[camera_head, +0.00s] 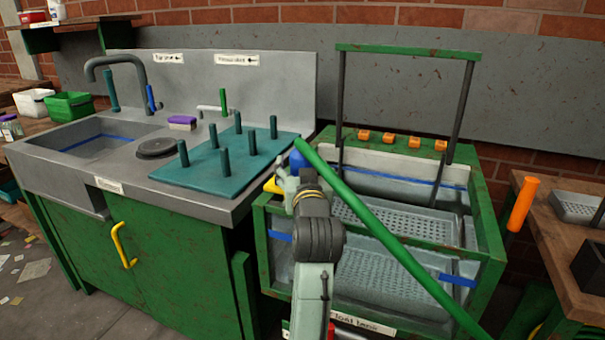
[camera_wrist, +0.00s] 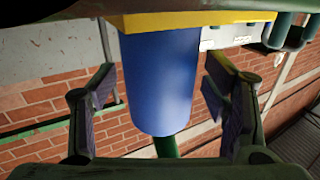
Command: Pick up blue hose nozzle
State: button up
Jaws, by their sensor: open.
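The blue hose nozzle (camera_head: 297,159) is at the near right corner of the sink counter, beside the upper end of a green hose (camera_head: 385,235). In the wrist view the nozzle (camera_wrist: 160,85) is a blue cylinder between my two fingers, with a visible gap on each side. A yellow band (camera_wrist: 190,20) is at its top and the green hose (camera_wrist: 166,147) shows at its lower end. My gripper (camera_head: 286,180) is open around the nozzle and does not grip it. In the head view my gripper and wrist partly hide the nozzle and a yellow piece.
A green-framed tank (camera_head: 490,215) with perforated trays stands right of the counter. A teal peg board (camera_head: 225,168) with several upright pegs lies left of my gripper. The green hose slants across the tank front. A workbench (camera_head: 555,240) with an orange handle (camera_head: 522,203) is far right.

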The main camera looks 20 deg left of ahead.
jog(key=c, duration=1.4)
